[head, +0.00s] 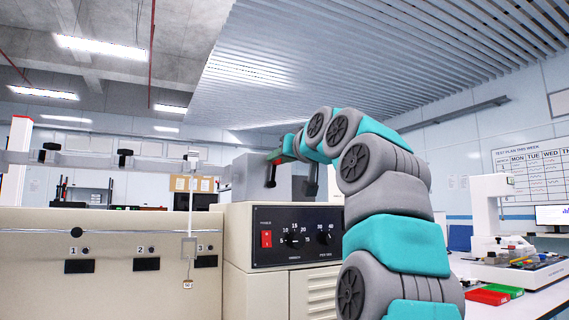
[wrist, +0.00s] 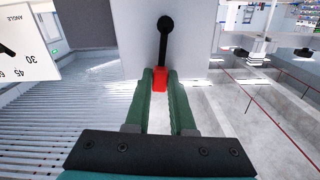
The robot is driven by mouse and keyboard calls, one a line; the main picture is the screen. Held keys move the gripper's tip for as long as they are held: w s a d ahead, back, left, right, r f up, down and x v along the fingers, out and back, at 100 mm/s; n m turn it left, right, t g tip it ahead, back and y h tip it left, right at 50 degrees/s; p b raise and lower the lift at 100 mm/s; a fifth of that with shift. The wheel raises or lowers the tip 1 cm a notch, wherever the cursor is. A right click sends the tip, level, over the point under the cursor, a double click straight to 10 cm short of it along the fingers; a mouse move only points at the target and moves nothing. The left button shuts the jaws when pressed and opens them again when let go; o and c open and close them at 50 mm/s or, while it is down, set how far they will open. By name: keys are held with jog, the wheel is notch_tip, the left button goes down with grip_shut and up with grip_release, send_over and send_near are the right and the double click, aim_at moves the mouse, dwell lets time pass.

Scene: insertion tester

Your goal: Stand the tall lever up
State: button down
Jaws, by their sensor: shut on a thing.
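The tall lever is a black rod with a round black end and a red grip. In the wrist view the rod (wrist: 162,47) runs along a grey housing face (wrist: 190,45) to the red grip (wrist: 160,78). My gripper (wrist: 160,76) has its green fingers shut on the red grip. In the head view the lever (head: 270,177) shows small at the grey housing (head: 248,175), rising from its dark lower end with a slight lean to the right. My gripper (head: 277,160) is at its top, and my arm hides part of the housing.
A beige cabinet (head: 255,291) with a black control panel (head: 290,238) stands below the housing. A long beige panel (head: 110,285) with numbered slots and a hanging tag is at left. In the wrist view a white angle scale (wrist: 28,45) is at upper left.

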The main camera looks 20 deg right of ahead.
jog(key=shift+a+n, duration=0.4)
jog(key=shift+n, duration=0.3)
jog(key=c, duration=0.8)
grip_release()
jog(key=shift+o, duration=0.2)
jog(key=shift+s, duration=0.15)
jog(key=s+b, duration=0.2)
jog(key=s, duration=0.5)
jog(key=shift+s, duration=0.25)
jog(key=shift+d, duration=0.1)
